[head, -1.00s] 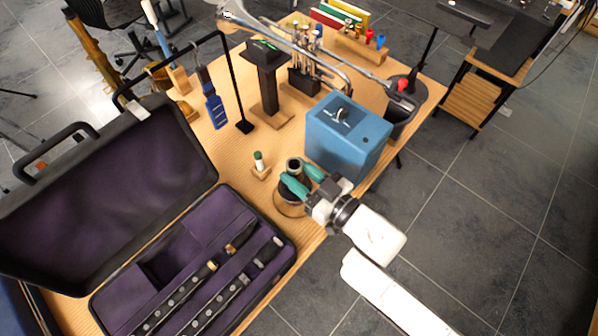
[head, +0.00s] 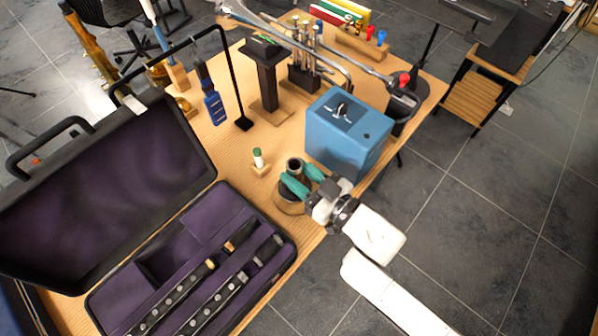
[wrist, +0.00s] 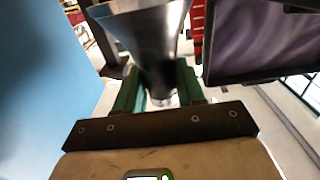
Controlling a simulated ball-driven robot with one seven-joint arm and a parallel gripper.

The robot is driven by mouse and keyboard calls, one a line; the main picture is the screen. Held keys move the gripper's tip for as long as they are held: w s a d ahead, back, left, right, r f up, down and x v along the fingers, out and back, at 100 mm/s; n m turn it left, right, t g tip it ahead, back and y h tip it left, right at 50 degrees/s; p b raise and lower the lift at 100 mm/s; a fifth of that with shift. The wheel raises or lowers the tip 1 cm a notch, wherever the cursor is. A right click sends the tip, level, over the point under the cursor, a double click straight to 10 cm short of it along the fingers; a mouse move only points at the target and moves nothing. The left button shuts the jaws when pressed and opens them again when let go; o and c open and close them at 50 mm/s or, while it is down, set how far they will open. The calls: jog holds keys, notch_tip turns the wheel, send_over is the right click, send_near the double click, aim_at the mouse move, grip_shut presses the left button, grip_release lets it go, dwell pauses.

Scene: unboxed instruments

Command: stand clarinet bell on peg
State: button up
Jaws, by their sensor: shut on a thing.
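The clarinet bell (head: 293,167) is dark, with a narrow ring-like end up and its wide end down near the table's front edge. My gripper (head: 303,178) has green fingers on both sides of the bell and is shut on it. In the wrist view the dark, shiny bell (wrist: 155,40) flares away from between the green fingers (wrist: 160,85). A round wooden base (head: 287,209) shows beneath the bell. The peg itself is hidden, so I cannot tell whether the bell is around it or resting on the base.
A blue box (head: 348,135) stands close behind my gripper. A small green-capped bottle (head: 258,155) in a wooden block is left of the bell. An open purple-lined case (head: 190,235) with clarinet pieces lies at left. A black stand (head: 268,85) and brass instrument are farther back.

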jog(key=shift+f+b, duration=0.7)
jog(key=shift+f, duration=0.2)
dwell(0.4)
dwell(0.4)
jog(key=o, duration=1.2)
jog(key=shift+d, duration=0.1)
jog(key=shift+p+v, duration=0.85)
jog(key=shift+v, duration=2.05)
